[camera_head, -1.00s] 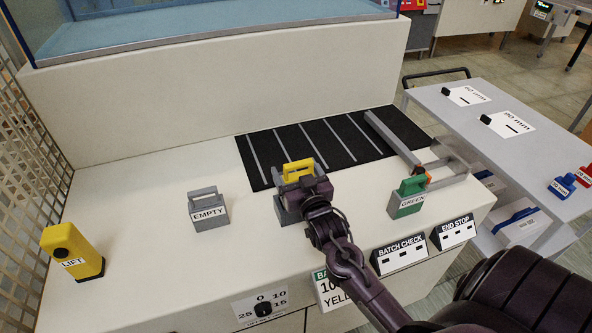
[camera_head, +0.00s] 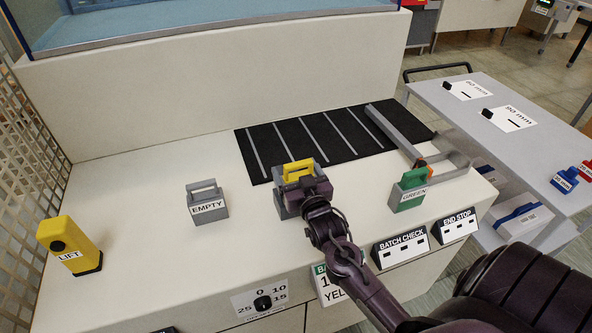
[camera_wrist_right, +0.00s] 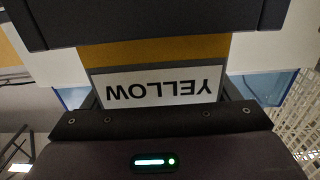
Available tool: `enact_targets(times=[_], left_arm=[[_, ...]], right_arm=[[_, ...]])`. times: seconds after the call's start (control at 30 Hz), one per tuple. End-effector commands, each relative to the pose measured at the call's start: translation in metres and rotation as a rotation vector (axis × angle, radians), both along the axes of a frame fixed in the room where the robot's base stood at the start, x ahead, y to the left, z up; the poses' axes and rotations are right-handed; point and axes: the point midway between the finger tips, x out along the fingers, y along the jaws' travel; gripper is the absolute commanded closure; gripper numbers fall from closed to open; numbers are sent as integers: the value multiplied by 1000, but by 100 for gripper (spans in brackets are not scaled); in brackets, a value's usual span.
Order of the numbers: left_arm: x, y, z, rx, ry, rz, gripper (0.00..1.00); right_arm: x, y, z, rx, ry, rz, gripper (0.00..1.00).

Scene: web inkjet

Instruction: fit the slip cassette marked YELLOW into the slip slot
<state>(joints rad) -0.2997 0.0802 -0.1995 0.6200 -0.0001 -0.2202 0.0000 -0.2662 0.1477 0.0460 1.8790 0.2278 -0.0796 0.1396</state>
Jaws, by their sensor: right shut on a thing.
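The YELLOW cassette (camera_head: 299,168) shows its yellow handle just behind my right gripper (camera_head: 302,186) in the head view. My right gripper is shut on it. The wrist view shows its YELLOW label (camera_wrist_right: 158,87) upside down, with a yellow strip beside it that meets a wide dark grey block (camera_wrist_right: 150,22). In the head view a grey block (camera_head: 281,204), which looks like the slip slot, stands under and around the cassette. My gripper hides most of this, so I cannot tell how deep the cassette sits. My left gripper is not in view.
The grey EMPTY cassette (camera_head: 207,204) stands left and the GREEN cassette (camera_head: 409,191) right. A black striped mat (camera_head: 312,142) lies behind, with a grey rail (camera_head: 395,132). A yellow LIFT unit (camera_head: 72,247) is far left. BATCH CHECK (camera_head: 399,248) and END STOP (camera_head: 454,226) panels line the front edge.

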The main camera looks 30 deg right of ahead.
Motion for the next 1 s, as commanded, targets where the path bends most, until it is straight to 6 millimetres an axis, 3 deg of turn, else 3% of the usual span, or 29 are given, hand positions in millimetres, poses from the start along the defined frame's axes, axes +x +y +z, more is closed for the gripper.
enact_targets(times=[0.4, 0.43, 0.53, 0.83, 1.0], left_arm=[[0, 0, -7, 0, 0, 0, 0], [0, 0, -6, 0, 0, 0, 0], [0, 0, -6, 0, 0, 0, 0], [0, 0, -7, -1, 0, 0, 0], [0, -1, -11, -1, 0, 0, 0]], right_arm=[[0, 0, -10, 0, -2, 0, 50], [0, 0, -9, 1, -2, 0, 15], [0, 0, -9, 0, -2, 0, 1], [-4, 1, -11, 0, 2, 0, 0], [-27, 6, -13, 2, 3, 0, 0]])
